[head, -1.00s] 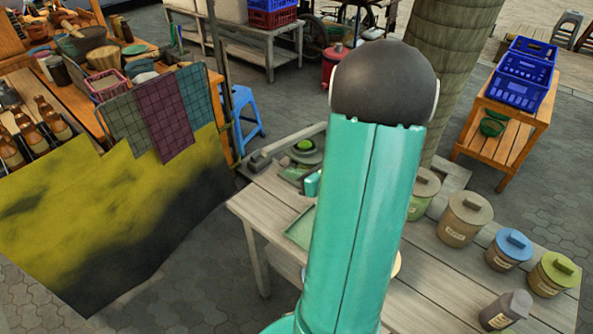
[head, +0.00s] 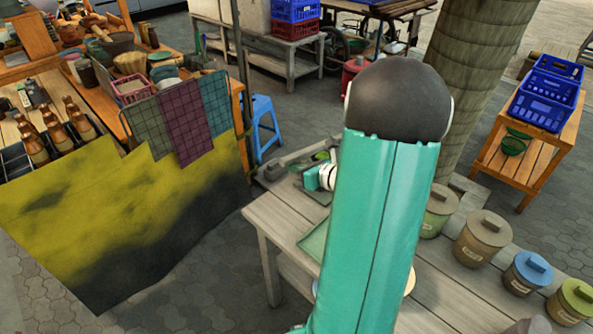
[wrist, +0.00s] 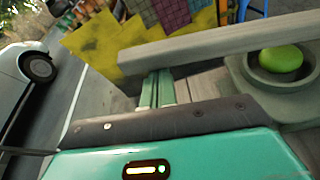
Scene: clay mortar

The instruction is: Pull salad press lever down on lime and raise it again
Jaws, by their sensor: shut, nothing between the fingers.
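The salad press's long grey lever (wrist: 210,46) runs across the wrist view. Its block-like end (head: 272,171) shows in the head view. The bright green lime (wrist: 280,59) sits in the round grey cup of the press (wrist: 288,98), at the right of the wrist view. The lever's far part passes beside and partly behind the lime in that picture. My gripper (wrist: 154,82) is shut and empty, its green fingertips at the lever's lower edge; I cannot tell whether they touch. In the head view my teal gripper (head: 312,178) is by the press, with my arm hiding its right side.
The wooden table (head: 273,219) carries a green tray (head: 314,241) and several lidded pots (head: 482,238) to the right. A trunk (head: 470,85) stands behind it. A yellow-black cloth (head: 130,220) hangs from the stall at left, beside open paving.

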